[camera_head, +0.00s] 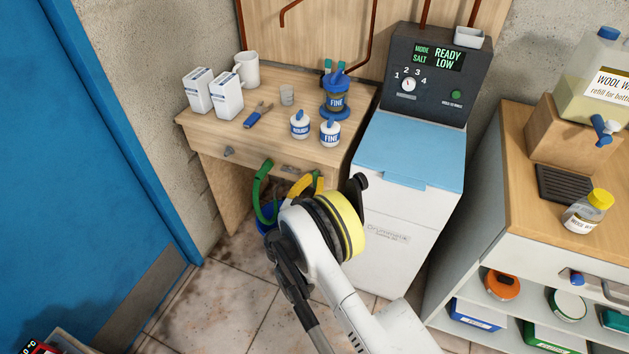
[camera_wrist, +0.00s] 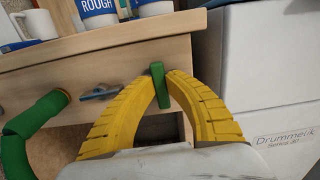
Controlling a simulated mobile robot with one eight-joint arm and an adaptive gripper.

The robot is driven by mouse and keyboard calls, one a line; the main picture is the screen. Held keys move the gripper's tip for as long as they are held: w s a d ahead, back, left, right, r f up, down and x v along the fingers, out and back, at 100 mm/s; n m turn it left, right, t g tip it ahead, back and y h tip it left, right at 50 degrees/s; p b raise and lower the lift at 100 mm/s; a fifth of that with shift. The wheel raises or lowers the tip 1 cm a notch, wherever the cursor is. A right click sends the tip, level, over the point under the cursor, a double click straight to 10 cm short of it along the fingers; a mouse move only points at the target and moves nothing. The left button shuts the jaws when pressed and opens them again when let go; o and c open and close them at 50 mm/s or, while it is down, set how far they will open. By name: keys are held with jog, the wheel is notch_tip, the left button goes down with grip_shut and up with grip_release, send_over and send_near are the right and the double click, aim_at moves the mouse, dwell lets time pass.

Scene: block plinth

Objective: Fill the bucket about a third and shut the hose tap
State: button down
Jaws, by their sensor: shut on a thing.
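My gripper (camera_wrist: 160,85) has its yellow fingers closed on a green lever (camera_wrist: 160,89), which looks like the handle of the hose tap, in front of the wooden table. In the head view my gripper (camera_head: 311,178) reaches to the table's front, and the tap is hidden behind it. A green hose (camera_head: 261,190) arches down left of my fingers; a green curve of it also shows at the left of the wrist view (camera_wrist: 36,123). A blue bucket (camera_head: 266,217) stands below the hose, mostly hidden by my arm. Its water level cannot be seen.
The table (camera_head: 195,120) holds two white boxes, a mug, a small glass, pliers and bottles marked ROUGH and FINE. A white machine (camera_head: 385,185) with a blue lid stands close on the right. A blue door (camera_head: 85,130) is at the left. Open tiled floor lies between.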

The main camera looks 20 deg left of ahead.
jog(key=n, duration=0.4)
jog(key=shift+d+r, duration=0.1)
jog(key=shift+d, duration=0.2)
jog(key=n, duration=0.3)
jog(key=shift+d+r+n, duration=0.15)
jog(key=shift+d+n, duration=0.05)
jog(key=shift+n, duration=0.2)
jog(key=n, duration=0.3)
jog(key=shift+d+r+n, duration=0.2)
jog(key=shift+n, duration=0.1)
jog(key=shift+d+r+n, duration=0.1)
jog(key=shift+r+n, duration=0.05)
jog(key=shift+n, duration=0.9)
jog(key=shift+r+n, duration=0.15)
jog(key=shift+n, duration=0.9)
jog(key=c, duration=1.4)
grip_release()
jog(key=shift+r, duration=0.1)
